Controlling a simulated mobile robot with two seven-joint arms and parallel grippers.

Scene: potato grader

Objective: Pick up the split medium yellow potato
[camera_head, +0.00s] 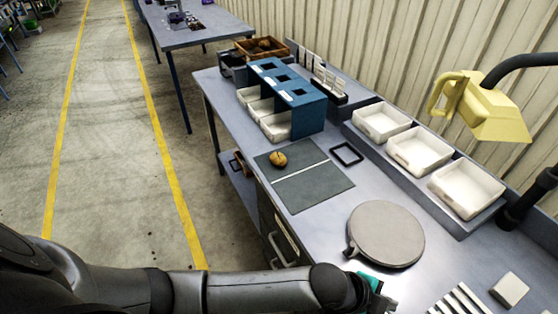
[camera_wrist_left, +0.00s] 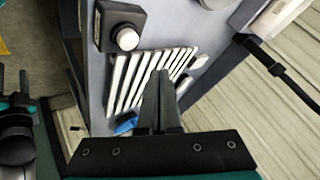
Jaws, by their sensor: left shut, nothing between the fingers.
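A brown-yellow potato (camera_head: 278,159) lies on a dark grey mat (camera_head: 318,191) on the workbench, in the mat's far part beyond a pale dividing strip. A split in it is too small to make out. My left gripper (camera_head: 378,300) is at the bottom edge of the head view, well to the near right of the potato and apart from it. In the left wrist view its fingers (camera_wrist_left: 160,74) are together and empty, in front of a row of white slats (camera_wrist_left: 128,80). The potato does not show in the wrist view.
A round grey turntable (camera_head: 386,234) stands between my left gripper and the mat. A blue stand (camera_head: 308,118) with white trays is beyond the mat. Several white bins (camera_head: 418,150) line the back, under a yellow lamp (camera_head: 486,112). A black square frame (camera_head: 346,154) lies beside the mat.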

